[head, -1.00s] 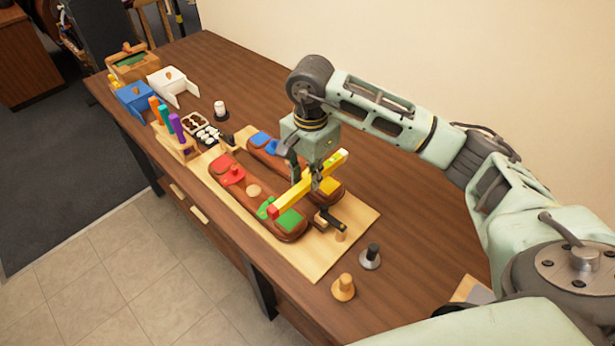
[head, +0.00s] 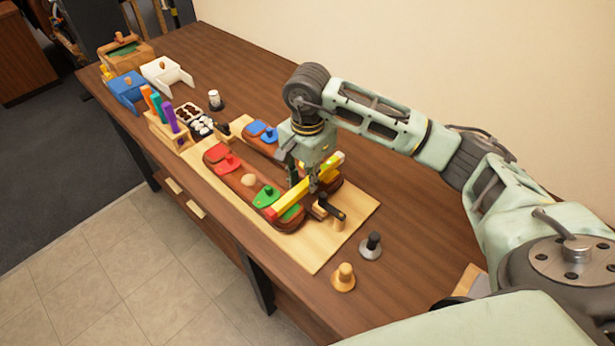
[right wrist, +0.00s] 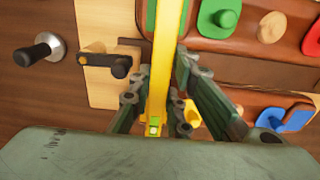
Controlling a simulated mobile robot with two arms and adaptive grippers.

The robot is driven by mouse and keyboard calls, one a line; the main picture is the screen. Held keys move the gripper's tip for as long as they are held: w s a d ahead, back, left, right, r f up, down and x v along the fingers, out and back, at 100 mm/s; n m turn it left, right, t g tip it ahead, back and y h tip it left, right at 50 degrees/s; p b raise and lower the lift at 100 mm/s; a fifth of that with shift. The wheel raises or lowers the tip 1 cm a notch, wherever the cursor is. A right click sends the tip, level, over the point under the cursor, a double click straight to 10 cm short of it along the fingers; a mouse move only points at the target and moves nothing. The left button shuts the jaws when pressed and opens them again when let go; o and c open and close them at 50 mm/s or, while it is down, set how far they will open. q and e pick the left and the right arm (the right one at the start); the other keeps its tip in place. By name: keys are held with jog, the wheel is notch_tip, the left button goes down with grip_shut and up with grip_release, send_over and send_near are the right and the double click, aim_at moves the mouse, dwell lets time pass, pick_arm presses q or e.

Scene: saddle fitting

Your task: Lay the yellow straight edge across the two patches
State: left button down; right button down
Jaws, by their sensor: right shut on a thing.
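My right gripper (head: 304,181) is shut on the yellow straight edge (head: 288,203), a long bar with a red end; the bar also shows in the right wrist view (right wrist: 160,62). I cannot tell whether the bar touches the patches. My left gripper is out of view.
A red patch (head: 223,161) and a blue patch (head: 262,132) lie farther along the panels. A black-handled clamp (head: 330,208) stands near the board's right end. A grey-based stamp (head: 371,247) and a wooden knob (head: 343,278) stand in front. Coloured tools stand in a rack (head: 168,133).

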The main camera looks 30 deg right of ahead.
jog(key=shift+f+b, duration=0.3)
jog(key=shift+b, duration=0.1)
dwell(0.5)
jog(key=c, duration=1.6)
grip_release()
jog(key=shift+o, duration=0.2)
